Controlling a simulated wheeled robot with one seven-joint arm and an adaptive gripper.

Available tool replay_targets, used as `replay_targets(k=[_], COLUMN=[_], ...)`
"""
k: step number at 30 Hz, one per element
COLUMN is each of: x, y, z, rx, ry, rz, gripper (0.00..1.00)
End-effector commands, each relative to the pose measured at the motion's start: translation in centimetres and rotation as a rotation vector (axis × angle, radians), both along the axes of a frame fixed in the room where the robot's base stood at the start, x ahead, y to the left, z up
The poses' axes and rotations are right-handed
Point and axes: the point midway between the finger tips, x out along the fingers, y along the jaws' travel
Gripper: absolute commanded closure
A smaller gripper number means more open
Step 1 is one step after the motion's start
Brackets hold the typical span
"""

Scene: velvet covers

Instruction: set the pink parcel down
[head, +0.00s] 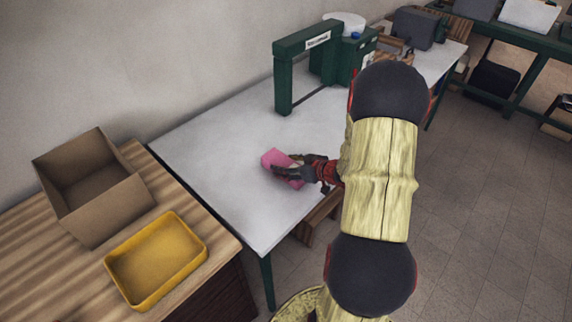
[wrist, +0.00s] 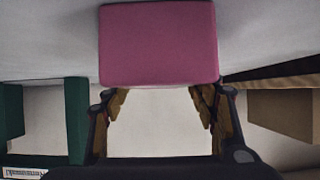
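The pink parcel (head: 272,158) is a small box at the tip of my gripper (head: 284,167), over the front part of the white table (head: 205,160). One dark finger shows on each side of it in the head view. The fingers look shut on the parcel. I cannot tell whether its underside touches the tabletop.
A green arch (head: 283,82) with a label stands at the back of the table, with a white round item (head: 345,22) behind. A wooden bench at left holds an open cardboard box (head: 115,210) and a yellow tray (head: 125,285). The tabletop left of the parcel is clear.

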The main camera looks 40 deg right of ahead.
Motion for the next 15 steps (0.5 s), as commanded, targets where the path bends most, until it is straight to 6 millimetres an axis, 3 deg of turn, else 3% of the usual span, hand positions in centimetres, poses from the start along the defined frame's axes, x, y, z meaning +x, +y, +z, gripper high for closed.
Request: replay_targets(k=[6, 15], x=[-0.01, 0.00], y=[0.00, 0.00], z=[0.00, 0.19], rx=[0.000, 0.000], ry=[0.000, 0.000], rz=[0.000, 0.000], gripper=[0.29, 0.29])
